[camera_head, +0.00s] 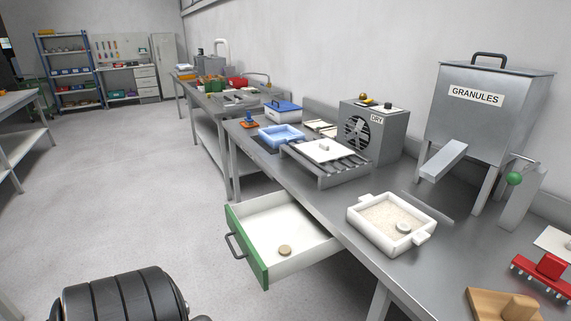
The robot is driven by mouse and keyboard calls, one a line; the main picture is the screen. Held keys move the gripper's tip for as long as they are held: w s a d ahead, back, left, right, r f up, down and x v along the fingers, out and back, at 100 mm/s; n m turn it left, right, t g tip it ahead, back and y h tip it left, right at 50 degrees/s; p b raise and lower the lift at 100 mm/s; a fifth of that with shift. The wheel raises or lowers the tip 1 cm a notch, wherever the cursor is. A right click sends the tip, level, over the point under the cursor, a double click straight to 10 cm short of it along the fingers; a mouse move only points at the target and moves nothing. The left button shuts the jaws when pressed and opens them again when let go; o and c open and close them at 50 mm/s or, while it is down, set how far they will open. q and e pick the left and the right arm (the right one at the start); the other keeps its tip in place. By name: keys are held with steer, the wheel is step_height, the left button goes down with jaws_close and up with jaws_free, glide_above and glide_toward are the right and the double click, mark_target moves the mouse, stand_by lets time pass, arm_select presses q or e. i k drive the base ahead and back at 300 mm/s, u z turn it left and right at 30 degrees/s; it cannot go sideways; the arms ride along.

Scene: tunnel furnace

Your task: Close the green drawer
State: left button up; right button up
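The green drawer (247,247) stands pulled out from under the front edge of the steel workbench. Its green front has a dark bar handle (236,246) that faces left into the room. The drawer's inside is white, and a small round tan object (285,250) lies in it. Neither of my grippers shows in the head view. A dark ribbed cylinder, which may be part of my own body, is at the bottom left.
On the workbench (340,210) above the drawer stand a white tray of granules (391,223), a roller rack (325,160), a blue tray (281,136), a dryer box (372,130) and a granules hopper (482,110). The floor left of the drawer is clear.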

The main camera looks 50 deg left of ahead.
mark_target(259, 226)
steer(key=u, duration=1.95)
steer(key=k, duration=0.65)
steer(key=u, duration=0.2)
steer(key=i, duration=1.2)
steer(key=z, duration=0.6)
